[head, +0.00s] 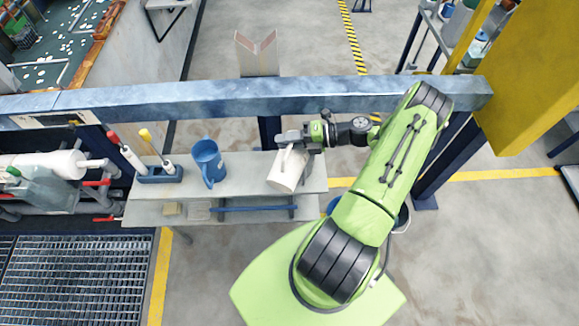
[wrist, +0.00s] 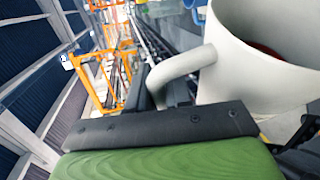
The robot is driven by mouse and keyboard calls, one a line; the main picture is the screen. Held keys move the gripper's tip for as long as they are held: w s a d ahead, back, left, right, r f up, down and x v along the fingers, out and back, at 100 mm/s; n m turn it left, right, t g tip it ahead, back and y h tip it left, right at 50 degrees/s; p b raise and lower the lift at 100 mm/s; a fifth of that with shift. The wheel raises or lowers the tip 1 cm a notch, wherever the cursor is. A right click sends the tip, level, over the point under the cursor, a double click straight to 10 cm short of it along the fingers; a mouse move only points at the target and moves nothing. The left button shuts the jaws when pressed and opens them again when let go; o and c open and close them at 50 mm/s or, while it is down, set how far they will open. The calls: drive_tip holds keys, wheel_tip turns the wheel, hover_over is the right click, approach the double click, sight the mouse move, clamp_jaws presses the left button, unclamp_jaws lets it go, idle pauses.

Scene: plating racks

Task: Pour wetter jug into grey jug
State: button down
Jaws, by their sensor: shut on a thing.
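My gripper (head: 291,139) is shut on the handle of a pale off-white jug (head: 287,173), which is tilted at the right part of the shelf; whether it touches the shelf cannot be told. In the wrist view the jug (wrist: 265,85) fills the upper right, its handle (wrist: 185,68) between my fingers, with a patch of dark red inside. A blue jug (head: 208,160) stands upright on the shelf to its left, apart from it. The blue jug's contents cannot be made out. No label tells which jug is the wetter one, and no other grey jug shows.
The grey shelf (head: 240,188) has free room between the jugs. A blue holder (head: 160,175) with a red-handled and a yellow-handled tool stands left of the blue jug. A blue beam (head: 220,93) runs behind the shelf. A yellow post (head: 530,80) is at the right.

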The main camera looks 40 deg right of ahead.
drive_tip(key=shift+d+r+p, duration=0.2)
drive_tip(key=shift+r+p, duration=0.2)
drive_tip(key=shift+p, duration=0.15)
drive_tip(key=shift+w+d+r+m+p, duration=0.2)
drive_tip(key=shift+m+p, duration=0.1)
drive_tip(key=shift+p, duration=0.2)
drive_tip(key=shift+w+d+m+y, duration=0.25)
drive_tip(key=shift+d+m+y, duration=0.05)
drive_tip(key=shift+d+r, duration=0.1)
drive_tip(key=shift+d, duration=0.1)
drive_tip(key=shift+s+a+f+n+h, duration=0.45)
drive_tip(key=shift+a+f+n, duration=0.2)
drive_tip(key=shift+a, duration=0.2)
drive_tip(key=shift+s+a+f+n+h, duration=0.35)
drive_tip(key=shift+s+a+f+n, duration=0.2)
drive_tip(key=shift+a, duration=0.3)
